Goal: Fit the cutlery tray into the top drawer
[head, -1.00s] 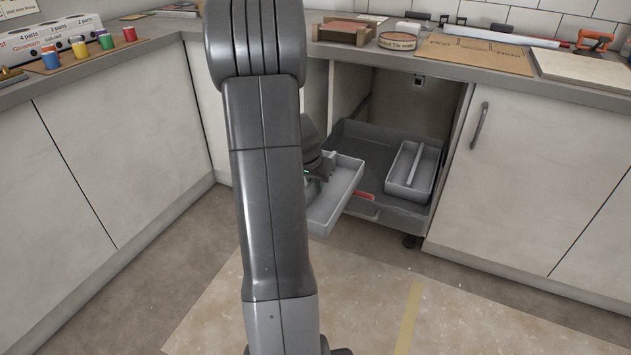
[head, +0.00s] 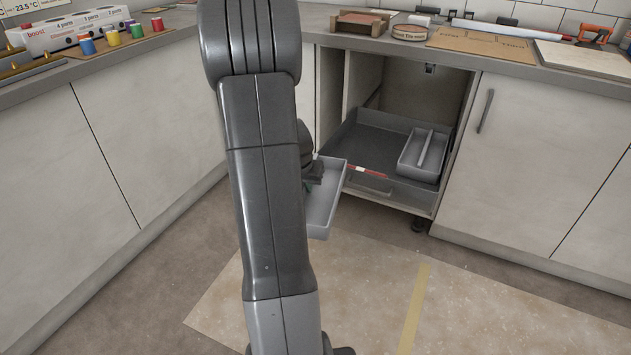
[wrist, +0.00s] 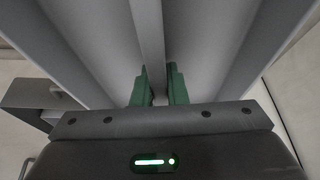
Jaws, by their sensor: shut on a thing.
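The cutlery tray (head: 322,210) is a shallow light-grey tray, partly hidden behind my arm in the head view. In the wrist view its upright central divider (wrist: 148,35) lies between the green fingers of my gripper (wrist: 160,78), which is shut on it. In the head view my gripper (head: 313,172) is dark and largely hidden. The tray is held in the air, left of and in front of the open grey drawer (head: 398,192). A second grey tray (head: 412,171) with a divider sits in the drawer's right side. The drawer's left part looks clear.
A red and white strip (head: 368,172) shows near the drawer's front. Closed cabinet doors stand left and right (head: 535,170) of the opening. The counter above holds a round tin (head: 409,33), cardboard (head: 480,42) and several tools. The floor in front is clear.

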